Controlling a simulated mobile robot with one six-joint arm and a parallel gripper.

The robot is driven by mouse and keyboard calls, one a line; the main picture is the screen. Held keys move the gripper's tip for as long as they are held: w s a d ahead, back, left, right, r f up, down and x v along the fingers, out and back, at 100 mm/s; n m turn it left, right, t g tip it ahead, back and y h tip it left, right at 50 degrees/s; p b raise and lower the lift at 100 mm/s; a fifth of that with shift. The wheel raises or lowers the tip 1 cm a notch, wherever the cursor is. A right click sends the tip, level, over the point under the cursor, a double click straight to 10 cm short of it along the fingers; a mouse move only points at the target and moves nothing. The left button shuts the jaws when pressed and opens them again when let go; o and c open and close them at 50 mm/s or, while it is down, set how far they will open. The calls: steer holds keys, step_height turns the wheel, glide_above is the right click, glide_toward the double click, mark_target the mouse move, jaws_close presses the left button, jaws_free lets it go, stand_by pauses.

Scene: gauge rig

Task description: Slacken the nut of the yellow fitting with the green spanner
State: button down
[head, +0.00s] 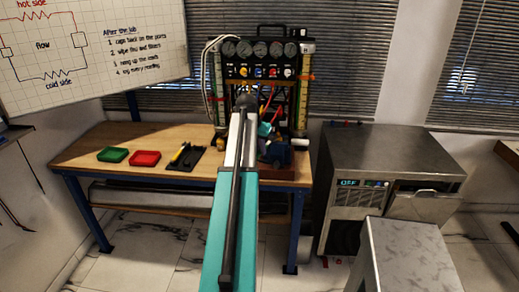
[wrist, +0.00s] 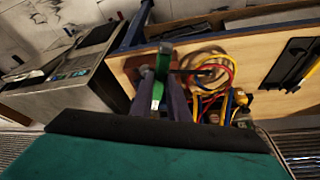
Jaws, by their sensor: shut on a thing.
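My gripper (wrist: 162,82) is shut on the green spanner (wrist: 162,64), which stands up between the two dark fingers in the wrist view. Its lower part looks pale and metallic. In the head view my arm reaches toward the gauge rig (head: 262,48) and hides the spanner and most of the gripper. A small yellow part (wrist: 242,97) shows right of the fingers in the wrist view, beyond the hoses. I cannot tell whether it is the yellow fitting. The nut is not clear in either view, and I cannot tell whether the spanner touches anything.
Looped red, yellow and blue hoses (wrist: 225,66) lie right of the gripper. On the wooden bench (head: 85,149) are a green tray (head: 113,155), a red tray (head: 145,158) and a black mat with a yellow-handled tool (head: 180,154). A metal cabinet (head: 395,150) stands right of the bench.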

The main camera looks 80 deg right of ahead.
steer(key=shift+r+p, duration=1.15)
steer(key=shift+r, duration=1.05)
